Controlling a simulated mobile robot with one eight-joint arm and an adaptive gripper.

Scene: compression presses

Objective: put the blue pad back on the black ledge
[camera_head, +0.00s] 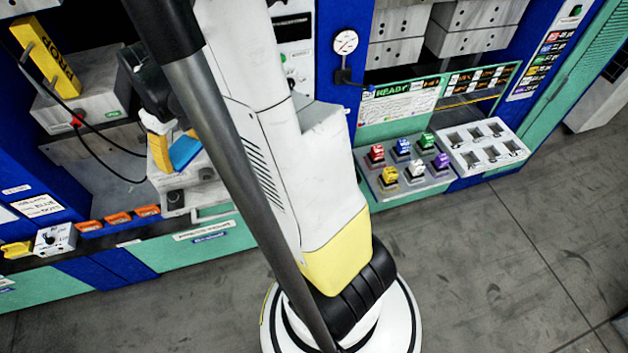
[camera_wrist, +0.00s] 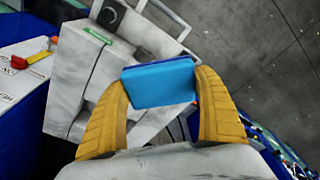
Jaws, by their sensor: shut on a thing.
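The blue pad (camera_wrist: 158,84) is held between the yellow ribbed fingers of my gripper (camera_wrist: 161,80) in the wrist view. In the head view, my gripper (camera_head: 172,146) and the blue pad (camera_head: 185,153) are at the left, in front of the press, partly hidden by my arm. The pad appears above a grey-white unit with a black knob and a handle (camera_head: 190,196). A narrow dark ledge (camera_head: 104,231) runs along the press front at the lower left, with several orange pieces along it. I cannot tell for certain that this is the black ledge.
A yellow upright bar (camera_head: 46,57) and a grey block with cables stand at the left. A small box with a black knob (camera_head: 55,238) is at the lower left. Several coloured buttons (camera_head: 403,160) and a white slotted tray (camera_head: 482,145) are at the right. The grey floor is clear.

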